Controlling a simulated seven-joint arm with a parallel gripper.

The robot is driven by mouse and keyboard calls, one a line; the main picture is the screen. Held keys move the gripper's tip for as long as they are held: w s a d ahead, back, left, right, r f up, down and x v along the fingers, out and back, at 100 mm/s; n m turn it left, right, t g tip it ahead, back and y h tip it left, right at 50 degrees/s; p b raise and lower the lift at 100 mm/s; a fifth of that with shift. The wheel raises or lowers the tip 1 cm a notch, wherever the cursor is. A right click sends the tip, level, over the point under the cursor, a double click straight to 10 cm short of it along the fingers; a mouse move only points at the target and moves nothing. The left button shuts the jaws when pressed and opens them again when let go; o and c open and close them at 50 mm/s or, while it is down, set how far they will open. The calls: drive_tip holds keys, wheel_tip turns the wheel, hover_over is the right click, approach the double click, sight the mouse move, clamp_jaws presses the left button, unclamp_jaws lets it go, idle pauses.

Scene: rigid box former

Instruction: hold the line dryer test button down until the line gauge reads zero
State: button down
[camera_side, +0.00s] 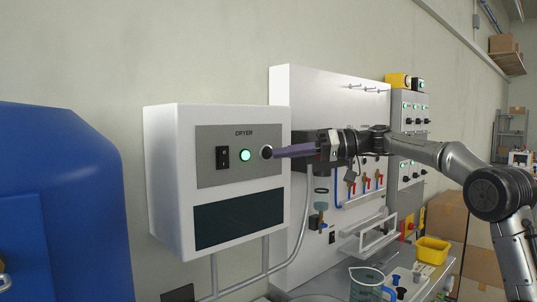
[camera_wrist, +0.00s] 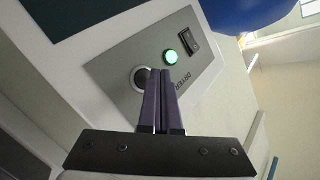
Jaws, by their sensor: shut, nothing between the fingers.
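The white dryer box (camera_side: 170,185) hangs on the wall at the left of the side view. Its grey panel, marked DRYER, carries a black rocker switch (camera_side: 222,157), a lit green lamp (camera_side: 245,155) and a round dark test button (camera_side: 266,152) with a light ring. My gripper (camera_side: 274,153) is shut and empty, with its purple fingertips at the button. In the wrist view the fingertips (camera_wrist: 160,72) overlap the right part of the button (camera_wrist: 140,79). I cannot tell whether they touch it or press it in. I cannot make out a line gauge.
A large blue tank (camera_side: 65,200) stands left of the dryer. A white board (camera_side: 290,100) with several coloured valves is behind my arm. A measuring jug (camera_side: 367,284) and a yellow bin (camera_side: 432,250) stand on the bench below.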

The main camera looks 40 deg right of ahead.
drive_tip(key=s, duration=0.4)
drive_tip(key=shift+s, duration=0.35)
idle(1.0)
drive_tip(key=s+a+r+n+g, duration=0.2)
drive_tip(key=s+a+r, duration=0.1)
drive_tip(key=s+a, duration=0.5)
drive_tip(key=s+a+f+g+h, duration=0.2)
drive_tip(key=s+a+f, duration=0.4)
drive_tip(key=s+f, duration=0.35)
drive_tip(key=s+d+f+m+h, duration=0.1)
drive_tip(key=s+d+f+h, duration=0.2)
drive_tip(key=f, duration=0.4)
drive_tip(key=s+d+f+m+g+h, duration=0.1)
drive_tip(key=s+d+f+h, duration=0.2)
drive_tip(key=s+f, duration=0.3)
drive_tip(key=s+d+f+m+g+h, duration=0.1)
drive_tip(key=s+d+f+h, duration=0.2)
drive_tip(key=f, duration=0.7)
drive_tip(key=shift+s+d+f+m+h, duration=0.2)
drive_tip(key=shift+s+d+m+h, duration=0.1)
drive_tip(key=shift+s+d, duration=0.95)
